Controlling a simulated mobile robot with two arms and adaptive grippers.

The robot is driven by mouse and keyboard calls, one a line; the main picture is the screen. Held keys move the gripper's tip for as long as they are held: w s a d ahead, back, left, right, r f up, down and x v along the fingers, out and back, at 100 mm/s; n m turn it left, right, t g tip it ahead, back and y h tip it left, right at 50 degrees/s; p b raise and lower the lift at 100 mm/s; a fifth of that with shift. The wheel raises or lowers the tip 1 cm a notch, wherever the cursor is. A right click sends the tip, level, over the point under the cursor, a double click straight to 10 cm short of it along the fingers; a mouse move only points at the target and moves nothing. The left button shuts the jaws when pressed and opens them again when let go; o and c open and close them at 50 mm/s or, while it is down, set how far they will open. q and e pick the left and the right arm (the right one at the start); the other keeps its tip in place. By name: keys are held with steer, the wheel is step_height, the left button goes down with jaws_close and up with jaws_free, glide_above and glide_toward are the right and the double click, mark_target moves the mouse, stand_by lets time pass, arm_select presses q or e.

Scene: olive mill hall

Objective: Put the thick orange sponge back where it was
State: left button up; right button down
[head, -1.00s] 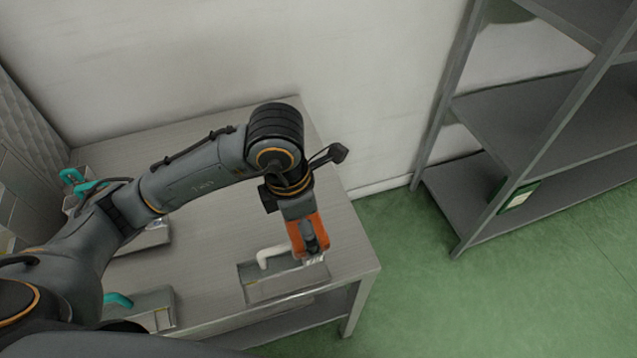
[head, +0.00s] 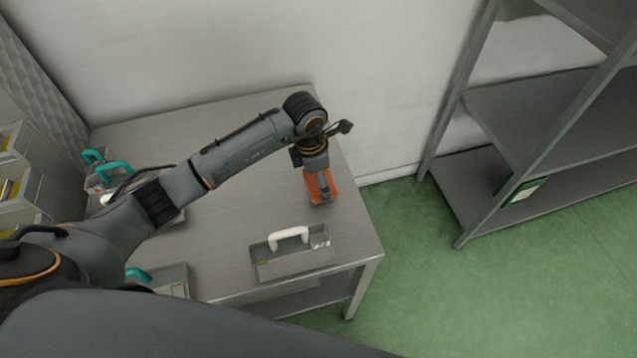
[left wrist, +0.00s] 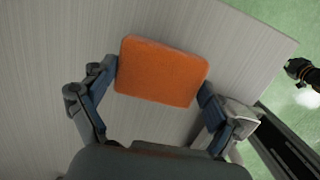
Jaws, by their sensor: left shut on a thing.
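The thick orange sponge (head: 313,190) is at the end of my left arm, over the right part of the metal table (head: 235,235). In the left wrist view the sponge (left wrist: 162,72) sits between the two fingers of my left gripper (left wrist: 160,84), which is shut on it. The table top shows around it; I cannot tell how far the sponge is above it. A grey caddy (head: 293,265) with a white handle stands at the table's front right, nearer than the sponge and apart from it. My right gripper is not seen in the head view.
Caddies with teal handles stand at the table's left, one at the front (head: 172,277) and others at the back left (head: 95,180). A grey shelf rack (head: 540,110) stands at the right, beyond green floor (head: 420,270). A white wall (head: 200,50) is behind the table.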

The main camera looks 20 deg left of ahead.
arm_select(q)
step_height(320, 180, down, 2)
steer(key=shift+f+p, duration=0.15)
steer(key=shift+p, duration=0.2)
steer(key=shift+s+f, duration=0.1)
steer(key=shift+f, duration=0.05)
steer(key=shift+f+b, duration=0.3)
steer(key=shift+b, duration=0.05)
steer(key=o, duration=0.8)
steer(key=shift+r, duration=0.15)
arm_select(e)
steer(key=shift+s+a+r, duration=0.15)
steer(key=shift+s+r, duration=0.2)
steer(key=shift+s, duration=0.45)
